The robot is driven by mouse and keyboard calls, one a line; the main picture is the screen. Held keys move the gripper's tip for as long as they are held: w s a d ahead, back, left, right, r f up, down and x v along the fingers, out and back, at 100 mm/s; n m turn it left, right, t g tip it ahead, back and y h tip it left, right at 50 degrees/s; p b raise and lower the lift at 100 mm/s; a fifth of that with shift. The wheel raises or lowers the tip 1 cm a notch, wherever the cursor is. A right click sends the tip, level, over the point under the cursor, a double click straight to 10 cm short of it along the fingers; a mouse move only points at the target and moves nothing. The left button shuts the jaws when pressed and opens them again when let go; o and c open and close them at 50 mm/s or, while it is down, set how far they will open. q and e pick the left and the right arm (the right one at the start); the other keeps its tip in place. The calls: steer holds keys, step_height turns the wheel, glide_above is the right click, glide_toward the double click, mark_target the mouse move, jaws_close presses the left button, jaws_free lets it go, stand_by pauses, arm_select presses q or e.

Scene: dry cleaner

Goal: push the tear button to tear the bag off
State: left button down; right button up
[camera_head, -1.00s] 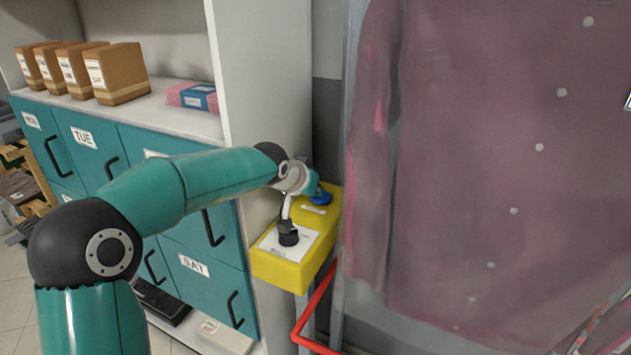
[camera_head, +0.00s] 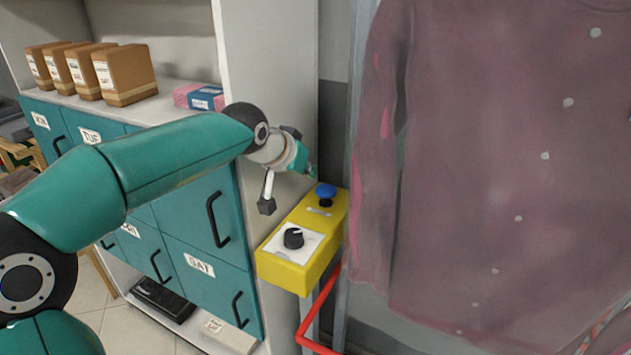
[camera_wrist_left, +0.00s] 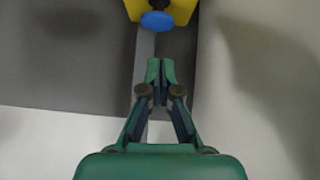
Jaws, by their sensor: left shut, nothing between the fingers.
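A yellow control box (camera_head: 333,235) stands beside the hanging garment in the head view. A blue mushroom button (camera_head: 326,193) is at its far end, with a small pale label in front of it. A black knob (camera_head: 293,238) sits on a white plate at its near end. My left gripper (camera_head: 309,168) is shut and empty, just up and left of the blue button and apart from it in the picture. In the left wrist view the blue button (camera_wrist_left: 158,21) lies beyond the shut fingertips (camera_wrist_left: 155,68). My right gripper is out of view.
A mauve buttoned garment (camera_head: 480,150) hangs close on the right. A white shelf unit with teal drawers (camera_head: 202,255) stands left, holding cardboard boxes (camera_head: 125,75) and a pink-and-blue packet (camera_head: 200,97). A red bar (camera_head: 310,330) runs below the yellow box.

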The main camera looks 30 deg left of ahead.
arm_select(q)
steer(key=shift+v, duration=1.15)
